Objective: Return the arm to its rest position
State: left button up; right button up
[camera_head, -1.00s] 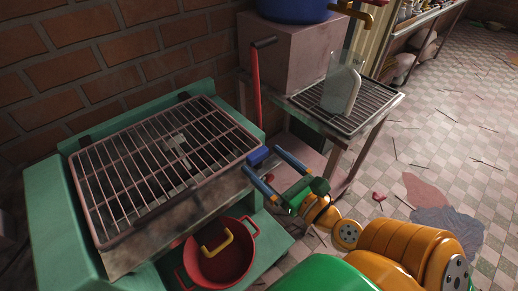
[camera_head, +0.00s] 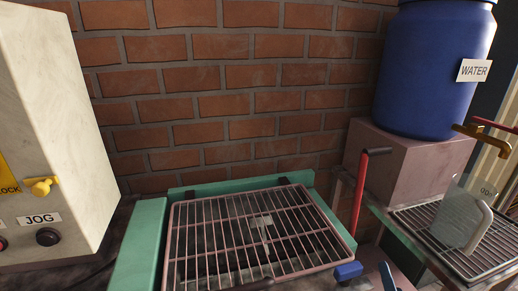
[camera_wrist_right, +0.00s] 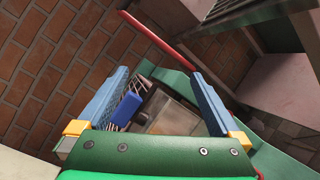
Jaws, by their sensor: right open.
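My right gripper (camera_wrist_right: 158,75) is open in the right wrist view, with its two blue fingers wide apart and nothing held between them. Beyond the fingers are the blue block (camera_wrist_right: 125,108) at the machine's corner and part of the wire rack. In the head view, only a bit of the right gripper (camera_head: 387,278) shows at the bottom edge, just right of the blue block (camera_head: 348,271). The rest of the right arm is out of that view. My left gripper is in neither view.
A green-framed machine with a wire rack (camera_head: 205,240) stands against the brick wall. A red lever (camera_head: 360,195) rises at its right. A blue water barrel (camera_head: 435,70) sits on a block. A clear jug (camera_head: 462,225) stands on a drain rack. A control box (camera_head: 60,120) stands left.

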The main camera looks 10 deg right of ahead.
jog(key=s+a+f+m+g+y, duration=0.2)
jog(key=a+f+m+g, duration=0.2)
jog(key=f+m+g, duration=0.7)
jog(key=s+a+f+m+g+y, duration=0.2)
jog(key=s+a+f+m+y, duration=0.3)
jog(key=s+a+f+m, duration=0.4)
notch_tip(320, 180, down, 11)
jog(key=n+g+p, duration=0.1)
jog(key=g+p, duration=0.1)
jog(key=p, duration=0.2)
jog(key=s+d+f+p, duration=0.1)
jog(key=s+f, duration=0.3)
jog(key=s, duration=0.2)
jog(key=s+f+g+p, duration=0.1)
jog(key=s+f+p, duration=0.1)
jog(key=s+f, duration=0.2)
jog(key=shift+s+d+n+h, duration=0.3)
jog(key=shift+s+d+h, duration=0.1)
jog(key=shift+s, duration=0.65)
jog(key=shift+a, duration=0.1)
